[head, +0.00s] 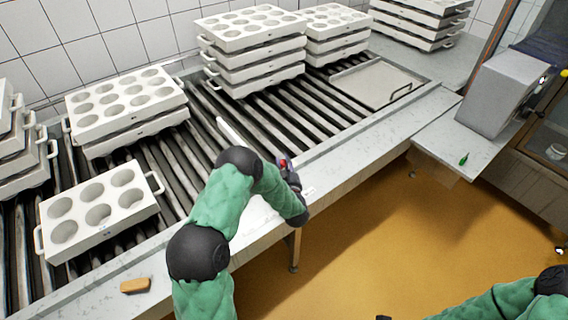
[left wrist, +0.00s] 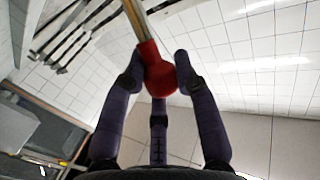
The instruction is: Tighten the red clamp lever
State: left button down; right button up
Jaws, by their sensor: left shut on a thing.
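The red clamp lever (head: 284,162) shows as a small red spot at the front edge of the roller conveyor. In the left wrist view its red knob (left wrist: 158,72) sits at the end of a metal rod. My left gripper (head: 290,176) is at the lever, and in the left wrist view its dark fingers (left wrist: 158,88) are closed around the knob. The arm and gripper hide most of the clamp in the head view.
White moulds (head: 100,205) and mould stacks (head: 252,60) stand on the roller conveyor (head: 200,150). A flat tray (head: 375,82) lies at its far right end. A tan block (head: 135,285) lies on the front ledge. A grey box (head: 502,92) stands right. The yellow floor is clear.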

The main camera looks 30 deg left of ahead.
pick_arm(q)
jog(key=shift+d, duration=0.25)
dwell(0.3)
jog(key=shift+s+d+f+b, duration=0.5)
jog(key=shift+d+f+b, duration=0.7)
jog(key=shift+f, duration=0.4)
jog(key=shift+s+d+f+b, duration=0.5)
jog(key=shift+d+f+b, duration=0.55)
jog(key=shift+f+b, duration=0.45)
jog(key=shift+s+d+f+b, duration=0.5)
jog(key=shift+d+f+b, duration=0.65)
jog(key=shift+f, duration=0.5)
jog(key=shift+a, duration=0.1)
jog(key=c, duration=1.1)
grip_release()
jog(key=shift+c, duration=0.2)
jog(key=shift+o, duration=0.8)
jog(key=shift+w+a+r, duration=0.1)
jog(key=shift+w, duration=0.05)
